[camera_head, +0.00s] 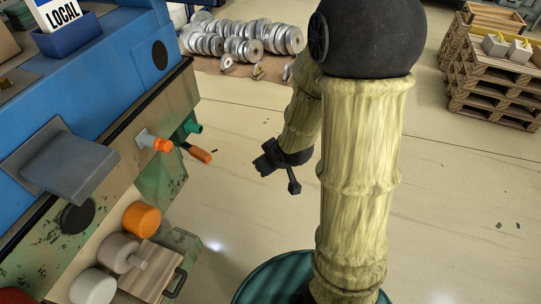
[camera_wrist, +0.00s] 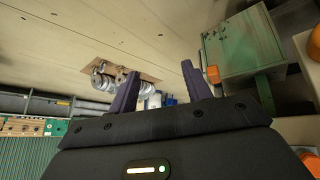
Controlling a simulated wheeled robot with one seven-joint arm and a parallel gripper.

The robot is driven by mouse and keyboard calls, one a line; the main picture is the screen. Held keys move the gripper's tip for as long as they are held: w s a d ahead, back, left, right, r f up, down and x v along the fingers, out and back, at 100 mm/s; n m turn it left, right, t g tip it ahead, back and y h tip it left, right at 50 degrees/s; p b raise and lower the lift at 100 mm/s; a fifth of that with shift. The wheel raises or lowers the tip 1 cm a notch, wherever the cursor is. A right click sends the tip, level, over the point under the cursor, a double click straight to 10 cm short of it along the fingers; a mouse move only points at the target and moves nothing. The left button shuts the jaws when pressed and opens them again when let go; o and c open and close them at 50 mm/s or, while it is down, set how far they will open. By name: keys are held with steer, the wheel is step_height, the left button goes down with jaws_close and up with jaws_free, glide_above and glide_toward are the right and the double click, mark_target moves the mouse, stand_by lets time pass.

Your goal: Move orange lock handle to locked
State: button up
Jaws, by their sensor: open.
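An orange handle (camera_head: 200,155) sticks out from the side of the blue and tan machine in the head view. A shorter orange-tipped knob (camera_head: 162,145) on a pale stem is just left of it; I cannot tell for certain which is the lock handle. My gripper (camera_head: 275,177) hangs to the right of both, apart from them, open and empty. In the wrist view, its two dark fingers (camera_wrist: 160,70) are spread with nothing between them. Orange parts (camera_wrist: 212,75) show at the right of the wrist view, outside the fingers.
The machine (camera_head: 120,75) fills the left, with a green fitting (camera_head: 190,128), a jutting grey block (camera_head: 60,165) and a round orange knob (camera_head: 141,219). Metal coils (camera_head: 240,40) lie at the back. Wooden pallets (camera_head: 495,85) stand far right. Floor between is clear.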

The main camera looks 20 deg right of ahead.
steer(key=shift+s+r, duration=0.15)
steer(key=shift+s, duration=0.1)
steer(key=shift+d, duration=0.1)
steer(key=s+r+m+g+h+p, duration=0.1)
steer(key=s+r+m+g+p, duration=0.3)
steer(key=s+r, duration=0.5)
steer(key=shift+s+a+r+p, duration=0.2)
steer(key=shift+a+r+p, duration=0.25)
steer(key=shift+p, duration=0.35)
steer(key=shift+c, duration=0.4)
